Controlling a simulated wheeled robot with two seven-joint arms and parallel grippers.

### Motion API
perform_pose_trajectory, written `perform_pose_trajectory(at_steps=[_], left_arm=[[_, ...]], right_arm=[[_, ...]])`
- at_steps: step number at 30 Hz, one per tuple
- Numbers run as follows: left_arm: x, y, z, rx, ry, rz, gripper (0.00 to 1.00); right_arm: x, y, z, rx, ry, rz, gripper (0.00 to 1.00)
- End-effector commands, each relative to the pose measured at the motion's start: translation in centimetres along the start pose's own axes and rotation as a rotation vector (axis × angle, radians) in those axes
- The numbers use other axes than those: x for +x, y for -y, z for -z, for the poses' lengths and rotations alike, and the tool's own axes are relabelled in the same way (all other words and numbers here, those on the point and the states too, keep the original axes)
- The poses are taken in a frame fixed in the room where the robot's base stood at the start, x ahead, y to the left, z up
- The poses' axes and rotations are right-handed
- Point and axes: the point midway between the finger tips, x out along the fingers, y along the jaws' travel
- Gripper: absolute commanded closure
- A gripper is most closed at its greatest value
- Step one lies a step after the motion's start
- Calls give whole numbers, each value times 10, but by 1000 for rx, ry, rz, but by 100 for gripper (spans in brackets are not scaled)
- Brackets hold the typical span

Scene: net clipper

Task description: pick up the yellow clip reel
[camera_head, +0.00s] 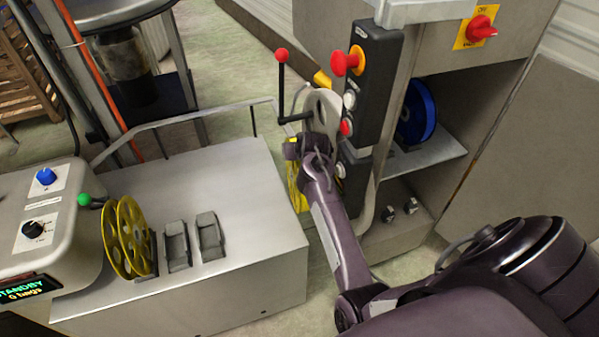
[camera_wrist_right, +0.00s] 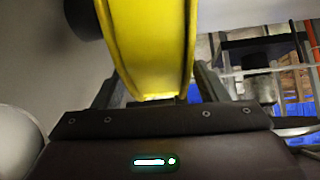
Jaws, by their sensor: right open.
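My right gripper (camera_head: 308,148) reaches in beside the control column, with its arm coming from the lower right. In the right wrist view a broad yellow reel rim (camera_wrist_right: 152,45) fills the space between the open fingers (camera_wrist_right: 155,88). The fingertips are hidden there, and I cannot tell whether they touch it. In the head view a yellow patch (camera_head: 296,188) shows just below the gripper, mostly hidden. My left gripper is out of view.
The control column (camera_head: 373,90) with its red stop knob stands close to the gripper. A red-knobbed crank (camera_head: 281,85) is just above it. A blue reel (camera_head: 416,110) sits in the cabinet. The metal bench (camera_head: 230,185) is mostly clear, with two grey holders (camera_head: 193,242).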

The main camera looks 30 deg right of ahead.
Motion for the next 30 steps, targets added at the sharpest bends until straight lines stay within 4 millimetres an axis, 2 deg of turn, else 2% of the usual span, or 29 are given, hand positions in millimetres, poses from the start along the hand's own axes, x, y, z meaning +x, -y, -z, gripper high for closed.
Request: perform_pose_trajectory(at_steps=[5, 12, 14, 27, 30], left_arm=[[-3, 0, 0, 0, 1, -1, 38], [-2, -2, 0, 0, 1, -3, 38], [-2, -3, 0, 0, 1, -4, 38], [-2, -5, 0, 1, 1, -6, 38], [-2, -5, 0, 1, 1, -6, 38]], right_arm=[[14, 0, 0, 0, -1, 1, 34], [16, 0, 0, 0, -2, 1, 34], [15, 0, 0, 0, -2, 1, 40], [15, 0, 0, -1, -1, 1, 98], [15, 0, 0, -1, -1, 1, 100]])
